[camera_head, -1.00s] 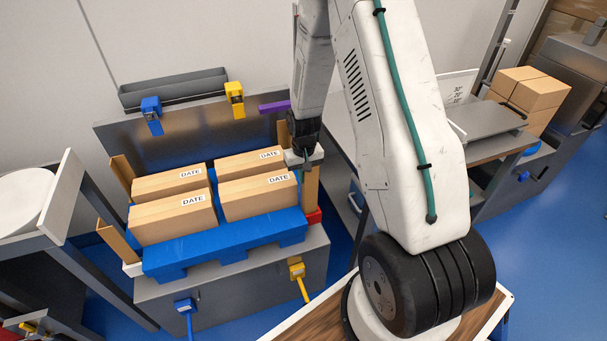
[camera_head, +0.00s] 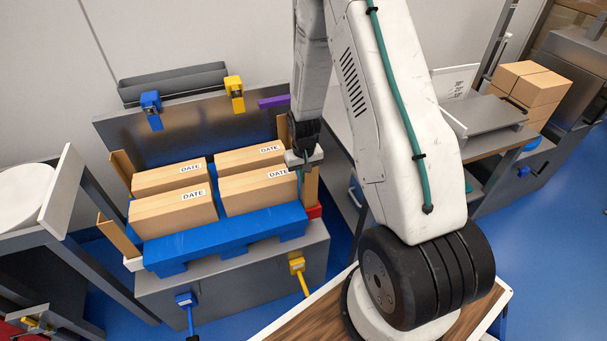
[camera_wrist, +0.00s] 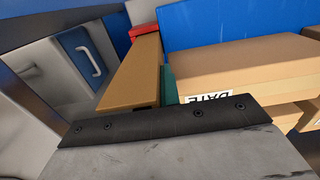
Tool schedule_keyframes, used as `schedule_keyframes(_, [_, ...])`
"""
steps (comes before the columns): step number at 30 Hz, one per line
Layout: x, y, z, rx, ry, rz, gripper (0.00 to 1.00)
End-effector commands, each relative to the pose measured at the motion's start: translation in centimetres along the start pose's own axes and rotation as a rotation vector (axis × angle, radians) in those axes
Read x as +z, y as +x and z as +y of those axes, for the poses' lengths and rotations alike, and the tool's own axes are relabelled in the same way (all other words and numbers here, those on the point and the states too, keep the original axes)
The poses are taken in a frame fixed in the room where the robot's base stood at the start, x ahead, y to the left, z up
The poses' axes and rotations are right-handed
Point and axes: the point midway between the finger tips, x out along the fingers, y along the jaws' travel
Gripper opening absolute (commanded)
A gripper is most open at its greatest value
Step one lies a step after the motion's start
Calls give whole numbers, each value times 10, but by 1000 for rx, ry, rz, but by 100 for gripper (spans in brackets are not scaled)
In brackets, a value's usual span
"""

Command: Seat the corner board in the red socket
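The corner board (camera_head: 311,186) is a tan upright strip at the right front corner of the loaded blue pallet (camera_head: 225,236). My gripper (camera_head: 304,161) is at its upper part and appears shut on it; one teal finger (camera_wrist: 168,85) lies along the board in the wrist view, and the other finger is hidden. The red socket (camera_head: 314,211) is at the foot of the board. In the wrist view the board (camera_wrist: 133,78) runs down toward the red socket (camera_wrist: 144,30); I cannot tell whether its lower end is inside it.
Several cartons (camera_head: 172,214) marked DATE stand on the pallet, close beside the board. Other tan boards (camera_head: 118,236) stand at the left corners. A yellow clamp (camera_head: 297,264) and a blue clamp (camera_head: 186,299) are on the grey carrier's front. A bench (camera_head: 490,145) stands to the right.

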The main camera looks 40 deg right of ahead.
Motion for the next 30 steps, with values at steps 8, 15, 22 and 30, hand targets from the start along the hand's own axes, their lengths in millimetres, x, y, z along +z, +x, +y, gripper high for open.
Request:
schedule_keyframes(8, [0,5,0,0,0,0,18])
schedule_keyframes(15, [0,5,0,0,0,0,30])
schedule_keyframes(22, [-1,-9,0,0,0,3,30])
schedule_keyframes(30, [-1,-55,0,0,0,3,30])
